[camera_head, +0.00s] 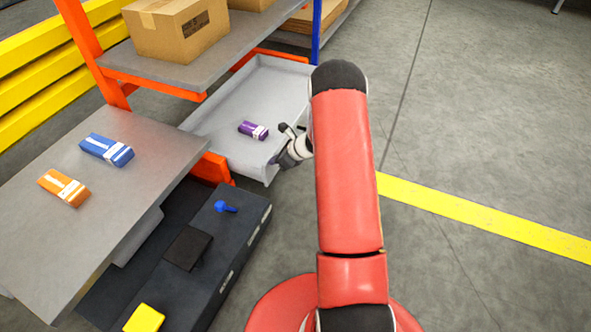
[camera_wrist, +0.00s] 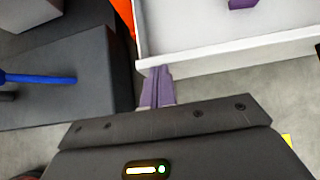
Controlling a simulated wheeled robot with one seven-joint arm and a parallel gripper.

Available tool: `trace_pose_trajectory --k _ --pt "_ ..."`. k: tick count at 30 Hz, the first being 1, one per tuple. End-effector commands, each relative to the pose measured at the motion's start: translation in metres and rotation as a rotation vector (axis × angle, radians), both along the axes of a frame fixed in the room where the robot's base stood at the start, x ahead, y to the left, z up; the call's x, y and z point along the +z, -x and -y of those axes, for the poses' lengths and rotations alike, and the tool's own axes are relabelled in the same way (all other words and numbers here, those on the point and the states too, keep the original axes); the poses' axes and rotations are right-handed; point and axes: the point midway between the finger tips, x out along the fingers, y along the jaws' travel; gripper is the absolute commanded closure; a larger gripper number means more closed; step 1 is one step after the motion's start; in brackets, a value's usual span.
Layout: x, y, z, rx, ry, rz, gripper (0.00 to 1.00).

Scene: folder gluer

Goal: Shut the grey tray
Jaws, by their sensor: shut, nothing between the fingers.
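The grey tray (camera_head: 232,112) sticks out from under the shelf of the orange and blue rack, its front toward my arm. A purple box with a white band (camera_head: 253,130) lies inside it. In the wrist view the tray's front wall (camera_wrist: 235,52) runs across the top. The shut, empty fingers (camera_wrist: 157,75) reach up to that wall; I cannot tell whether they touch it. My arm partly hides the tray's right side in the head view.
A grey table (camera_head: 95,180) with blue and orange boxes stands at the left. A dark cabinet (camera_head: 235,250) with a blue item on top stands below the tray's left. Cardboard boxes (camera_head: 178,25) sit on the shelf above. Floor to the right is clear.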

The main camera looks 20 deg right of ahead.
Motion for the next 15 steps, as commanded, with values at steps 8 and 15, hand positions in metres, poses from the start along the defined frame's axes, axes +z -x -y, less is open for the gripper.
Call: trace_pose_trajectory --k 8,15 --pt "-0.001 -0.054 -0.05 0.006 -0.002 0.0 1.0" --pt "-0.001 -0.086 -0.077 0.004 0.0 -0.002 1.0"
